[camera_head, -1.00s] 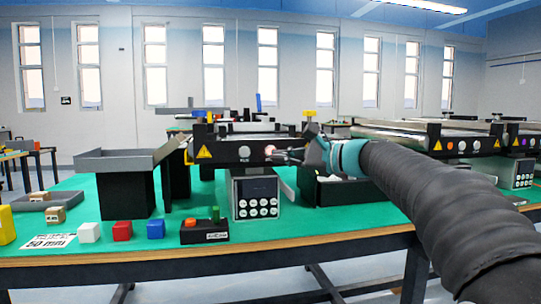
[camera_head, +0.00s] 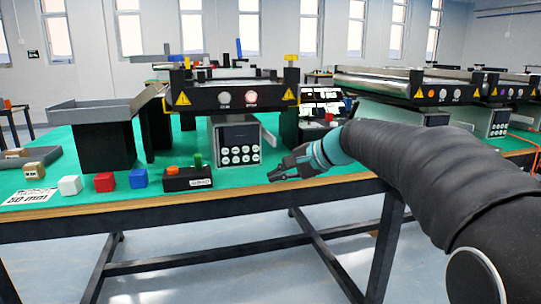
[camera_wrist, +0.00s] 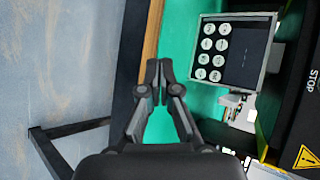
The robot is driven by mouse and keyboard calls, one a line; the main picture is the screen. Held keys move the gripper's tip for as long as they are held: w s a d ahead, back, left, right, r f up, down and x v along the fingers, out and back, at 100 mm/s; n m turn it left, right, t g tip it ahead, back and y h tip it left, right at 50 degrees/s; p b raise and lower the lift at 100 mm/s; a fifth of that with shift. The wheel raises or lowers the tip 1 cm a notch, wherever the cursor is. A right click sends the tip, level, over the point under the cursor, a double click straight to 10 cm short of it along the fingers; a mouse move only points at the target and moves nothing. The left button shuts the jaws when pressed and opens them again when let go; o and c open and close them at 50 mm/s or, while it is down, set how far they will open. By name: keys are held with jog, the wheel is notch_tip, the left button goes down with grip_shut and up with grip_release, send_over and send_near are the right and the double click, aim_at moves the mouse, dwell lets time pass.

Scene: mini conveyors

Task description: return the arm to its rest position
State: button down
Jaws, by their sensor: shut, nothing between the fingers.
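My gripper (camera_head: 274,176) is in front of the table's near edge in the head view, with the dark arm reaching in from the right. In the wrist view its fingertips (camera_wrist: 159,64) are together with nothing between them. Behind it, on the green table top (camera_head: 240,180), is a control box with white round buttons (camera_head: 238,145), which also shows in the wrist view (camera_wrist: 233,50). The gripper is apart from the box and the conveyor.
A mini conveyor (camera_head: 232,96) stands behind the box. White (camera_head: 70,185), red (camera_head: 104,182) and blue (camera_head: 138,178) cubes and a small button box (camera_head: 187,178) line the front left. A dark tray stand (camera_head: 103,143) is behind them. Open floor (camera_head: 230,265) shows below.

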jog(key=s+d+f+n+h, duration=0.3)
jog(key=s+d+f, duration=0.1)
jog(key=s, duration=0.7)
jog(key=s+d+f+n+h, duration=0.3)
jog(key=s+d+f, duration=0.2)
jog(key=s, duration=0.5)
jog(key=s+d+f+n+h, duration=0.2)
jog(key=s+d+f, duration=0.3)
jog(key=s, duration=0.6)
jog(key=shift+s+d+f+n+g+h, duration=0.15)
jog(key=shift+s+f+n+g+h, duration=0.2)
jog(key=shift+f+h, duration=0.6)
jog(key=shift+f, duration=0.15)
